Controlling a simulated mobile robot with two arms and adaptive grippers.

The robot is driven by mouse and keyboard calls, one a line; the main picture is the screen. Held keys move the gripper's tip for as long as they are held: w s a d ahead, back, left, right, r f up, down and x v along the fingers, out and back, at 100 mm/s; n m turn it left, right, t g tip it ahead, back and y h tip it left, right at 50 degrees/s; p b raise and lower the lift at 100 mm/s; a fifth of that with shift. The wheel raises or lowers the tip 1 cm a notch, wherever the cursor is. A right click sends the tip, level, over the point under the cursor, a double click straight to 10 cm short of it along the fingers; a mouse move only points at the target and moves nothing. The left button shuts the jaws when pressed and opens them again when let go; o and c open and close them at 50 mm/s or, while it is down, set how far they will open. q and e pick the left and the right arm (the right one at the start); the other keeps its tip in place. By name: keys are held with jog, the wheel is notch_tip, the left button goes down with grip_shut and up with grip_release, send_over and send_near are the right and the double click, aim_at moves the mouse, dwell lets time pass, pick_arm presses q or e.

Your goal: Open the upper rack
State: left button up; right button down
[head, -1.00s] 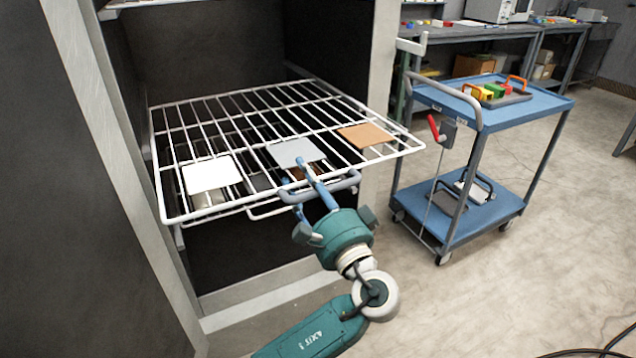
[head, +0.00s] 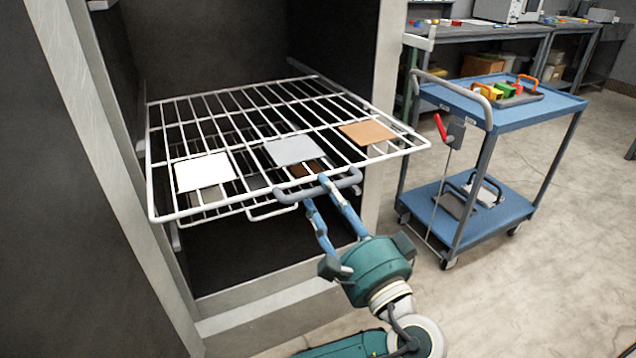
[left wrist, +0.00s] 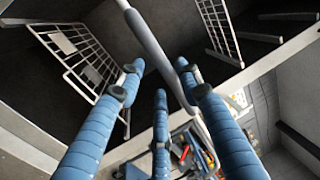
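The upper rack (head: 238,120), a white wire shelf, is slid out in front of the booth opening. A grey bar handle (head: 290,192) is on its front edge. White (head: 205,172), grey (head: 293,151) and tan (head: 367,133) panels lie on it. My left gripper (head: 316,190) is at the handle, with its blue fingers pointing up toward it from the front and below. In the left wrist view the fingers (left wrist: 160,88) are spread apart, and the grey handle (left wrist: 148,40) runs just beyond and between their tips, not clasped. My right gripper is not in view.
A lower wire rack with more panels shows beneath the upper one. The booth's right post (head: 388,110) stands beside the rack. A blue cart (head: 545,105) with coloured blocks is to the right. The floor (head: 560,250) in front of it is clear.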

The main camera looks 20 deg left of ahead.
aim_at(315, 180)
pick_arm(q)
jog(key=x, duration=0.3)
jog(key=shift+w+a+r, duration=0.15)
jog(key=shift+a+r, duration=0.05)
jog(key=shift+a, duration=0.05)
grip_shut()
